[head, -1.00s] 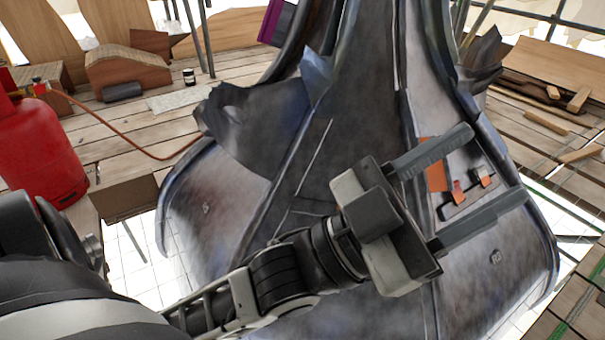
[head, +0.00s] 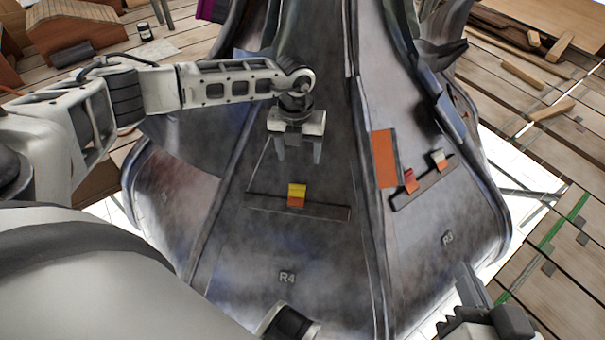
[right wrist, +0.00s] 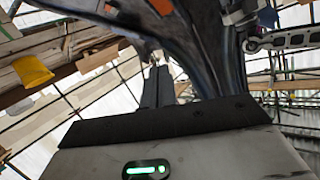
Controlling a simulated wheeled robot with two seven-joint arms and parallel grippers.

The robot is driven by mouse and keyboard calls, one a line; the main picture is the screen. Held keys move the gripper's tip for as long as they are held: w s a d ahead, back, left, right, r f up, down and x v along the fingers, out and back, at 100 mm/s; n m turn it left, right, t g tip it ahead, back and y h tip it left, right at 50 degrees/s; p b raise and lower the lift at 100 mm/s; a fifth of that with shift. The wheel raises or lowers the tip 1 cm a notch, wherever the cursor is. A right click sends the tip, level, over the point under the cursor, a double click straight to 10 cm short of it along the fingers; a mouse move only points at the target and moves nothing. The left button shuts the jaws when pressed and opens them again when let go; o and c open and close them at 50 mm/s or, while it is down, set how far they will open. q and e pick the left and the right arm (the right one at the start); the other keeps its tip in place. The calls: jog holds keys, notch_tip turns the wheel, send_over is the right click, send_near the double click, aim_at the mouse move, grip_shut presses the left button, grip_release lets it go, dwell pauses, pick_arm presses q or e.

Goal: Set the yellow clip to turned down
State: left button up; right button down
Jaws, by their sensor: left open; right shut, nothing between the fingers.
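The yellow clip (head: 297,188) sits on a dark bar (head: 325,212) on the grey metal panel marked R4. Its upper part is yellow and its lower face orange. My left gripper (head: 298,160) is open above and just behind the clip, with its fingers pointing down. It is empty and appears apart from the clip. My right gripper (head: 467,287) is at the lower right of the head view, away from the clip. In the right wrist view its fingers (right wrist: 156,86) are together, with nothing between them.
On the R3 panel, a red clip (head: 410,181) and a white-and-orange clip (head: 438,160) sit on another bar. An orange plate (head: 384,158) is beside them. A raised rib (head: 369,210) separates the panels. Plank decking (head: 560,190) surrounds the spire.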

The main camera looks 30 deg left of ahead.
aim_at(297, 192)
pick_arm(q)
jog(key=f+b, duration=0.2)
jog(key=f, duration=0.2)
jog(key=f+b, duration=0.2)
jog(key=f, duration=0.3)
jog(key=a+f+b, duration=0.1)
jog(key=f+b, duration=0.1)
jog(key=f, duration=0.3)
jog(key=shift+w+f, duration=0.1)
jog(key=shift+f, duration=0.15)
jog(key=shift+f+b, duration=0.35)
jog(key=shift+f, duration=0.3)
pick_arm(e)
jog(key=shift+w+a+r+m+t+y, duration=0.25)
jog(key=shift+a+r+m+t+y, duration=0.1)
jog(key=shift+r+t+y, duration=0.25)
jog(key=shift+w+a+r+m+t+y, duration=0.3)
jog(key=shift+r+m+t+y, duration=0.1)
jog(key=shift+r+y, duration=0.3)
pick_arm(q)
jog(key=c, duration=1)
jog(key=shift+w, duration=0.1)
